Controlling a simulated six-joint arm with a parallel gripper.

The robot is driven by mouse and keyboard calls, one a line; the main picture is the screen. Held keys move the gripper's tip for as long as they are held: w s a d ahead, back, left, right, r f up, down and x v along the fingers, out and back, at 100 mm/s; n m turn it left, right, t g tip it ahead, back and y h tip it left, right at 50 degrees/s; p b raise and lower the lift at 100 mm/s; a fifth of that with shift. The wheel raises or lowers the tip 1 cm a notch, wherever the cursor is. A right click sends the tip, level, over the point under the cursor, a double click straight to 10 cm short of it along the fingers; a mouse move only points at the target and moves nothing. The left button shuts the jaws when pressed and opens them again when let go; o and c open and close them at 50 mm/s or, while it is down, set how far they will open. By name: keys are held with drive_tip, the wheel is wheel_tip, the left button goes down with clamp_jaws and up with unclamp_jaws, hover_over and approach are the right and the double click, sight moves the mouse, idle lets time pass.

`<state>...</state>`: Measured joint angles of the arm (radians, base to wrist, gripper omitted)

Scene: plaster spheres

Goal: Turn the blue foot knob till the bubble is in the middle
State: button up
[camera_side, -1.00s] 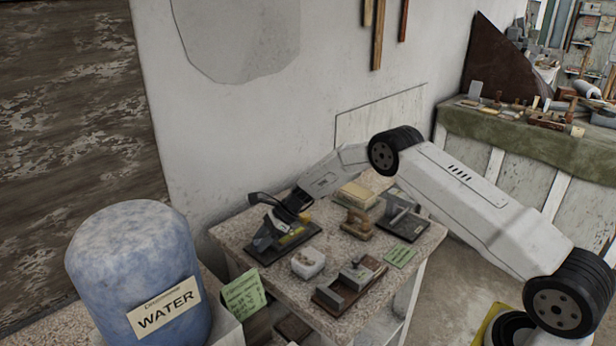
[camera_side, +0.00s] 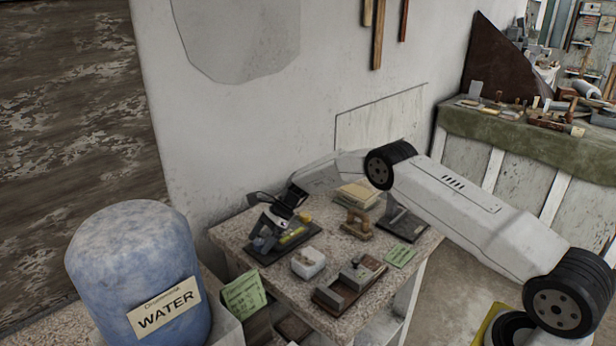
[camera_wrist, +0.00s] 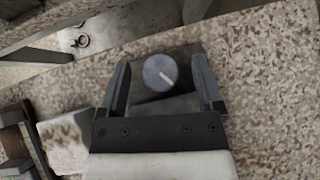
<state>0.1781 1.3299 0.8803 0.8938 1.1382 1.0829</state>
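The blue-grey foot knob (camera_wrist: 159,73) with a pale pointer line shows in the wrist view, seen from above, at a corner of a dark plate (camera_wrist: 180,104). My gripper (camera_wrist: 162,72) is open, with one finger on each side of the knob and gaps between. In the side view my gripper (camera_side: 262,226) points down over the left end of the dark plate (camera_side: 283,246). A yellow level vial (camera_side: 293,236) lies on that plate. The bubble is too small to see in the side view and is out of the wrist view.
The speckled table (camera_side: 235,237) also holds a white block (camera_side: 308,262), a wooden piece (camera_side: 357,224), a metal tool on a brown board (camera_side: 350,283) and a stack of pale slabs (camera_side: 357,193). A blue water barrel (camera_side: 135,265) stands at the left.

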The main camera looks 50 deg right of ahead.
drive_tip(key=shift+d, duration=0.1)
drive_tip(key=shift+v, duration=3.85)
drive_tip(key=shift+s+a+r+n+h, duration=0.3)
drive_tip(key=shift+s+r+n+h, duration=0.1)
drive_tip(key=shift+s+r+n, duration=0.15)
drive_tip(key=s+a+r+n+h, duration=0.1)
drive_tip(key=s+r+n+h, duration=0.1)
drive_tip(key=s+n, duration=0.4)
drive_tip(key=s+a+r+n+h, duration=0.1)
drive_tip(key=s+n, duration=0.5)
drive_tip(key=s, duration=0.9)
drive_tip(key=s+a+r+n+t+h, duration=0.1)
drive_tip(key=s+r+n+h, duration=0.2)
drive_tip(key=s, duration=0.7)
drive_tip(key=n+h, duration=0.2)
drive_tip(key=n, duration=0.2)
drive_tip(key=shift+s+a+r, duration=0.15)
drive_tip(key=shift+s+r, duration=0.15)
drive_tip(key=shift+s, duration=0.05)
